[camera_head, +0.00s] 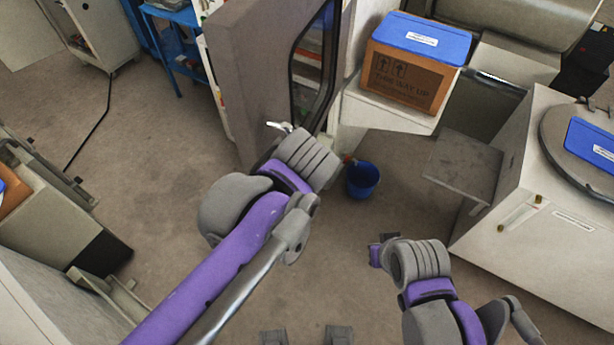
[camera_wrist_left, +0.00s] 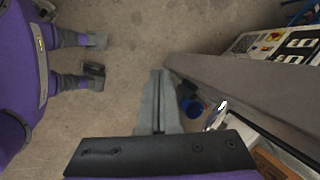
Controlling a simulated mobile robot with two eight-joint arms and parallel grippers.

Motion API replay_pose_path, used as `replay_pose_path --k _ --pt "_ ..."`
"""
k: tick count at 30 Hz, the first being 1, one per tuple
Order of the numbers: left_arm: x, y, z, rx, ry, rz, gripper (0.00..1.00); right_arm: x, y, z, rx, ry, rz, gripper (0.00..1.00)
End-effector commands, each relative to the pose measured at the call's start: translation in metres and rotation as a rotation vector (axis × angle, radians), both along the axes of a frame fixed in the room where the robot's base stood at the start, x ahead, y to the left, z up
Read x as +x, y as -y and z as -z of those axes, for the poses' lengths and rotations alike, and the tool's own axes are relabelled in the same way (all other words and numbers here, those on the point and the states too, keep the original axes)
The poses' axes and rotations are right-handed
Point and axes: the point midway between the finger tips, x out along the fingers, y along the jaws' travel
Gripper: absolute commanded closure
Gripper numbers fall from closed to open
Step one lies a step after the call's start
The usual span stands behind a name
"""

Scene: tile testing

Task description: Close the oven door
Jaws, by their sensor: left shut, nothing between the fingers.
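The oven door, a thick grey panel (camera_head: 258,75) with a dark-framed window, stands swung open in the upper middle of the head view. A pale metal handle (camera_head: 280,127) shows at its lower edge, beside my left wrist. In the left wrist view, the door (camera_wrist_left: 255,90) runs along the right side, with the handle (camera_wrist_left: 216,114) right of the fingers. My left gripper (camera_wrist_left: 160,78) is shut and empty, close beside the door; whether it touches cannot be told. Its fingers are hidden in the head view. My right gripper (camera_head: 381,249) is low, right of centre, away from the door; its fingers are unclear.
A blue bucket (camera_head: 362,180) stands on the floor right of the door. A cardboard box with a blue lid (camera_head: 415,60) rests on a pale surface behind it. A white cabinet (camera_head: 550,240) stands at right. The floor left of the door (camera_head: 165,130) is clear.

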Motion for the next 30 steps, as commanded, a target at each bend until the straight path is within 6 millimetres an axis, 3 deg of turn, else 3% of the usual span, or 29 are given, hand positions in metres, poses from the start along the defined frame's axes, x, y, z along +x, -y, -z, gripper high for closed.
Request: replay_pose_path --k 1,6,9,13,16,20,30 --pt "0.003 0.025 -0.016 0.067 -0.025 0.123 1.0 0.0 0.0 0.0 0.0 0.0 0.0 1.0" --pt "-0.001 0.092 -0.069 0.318 -0.094 0.475 1.0 0.0 0.0 0.0 0.0 0.0 0.0 1.0" --pt "-0.01 0.127 -0.096 0.441 -0.12 0.626 1.0 0.0 0.0 0.0 0.0 0.0 0.0 1.0" --pt "-0.022 0.156 -0.12 0.551 -0.139 0.744 1.0 0.0 0.0 0.0 0.0 0.0 0.0 1.0" --pt "-0.027 0.165 -0.127 0.589 -0.145 0.781 1.0 0.0 0.0 0.0 0.0 0.0 0.0 1.0" --pt "-0.025 0.162 -0.124 0.601 -0.15 0.788 1.0 0.0 0.0 0.0 0.0 0.0 0.0 1.0" --pt "0.003 0.124 -0.076 0.597 -0.15 0.783 1.0 -0.001 0.0 0.003 0.0 -0.001 0.0 1.0"
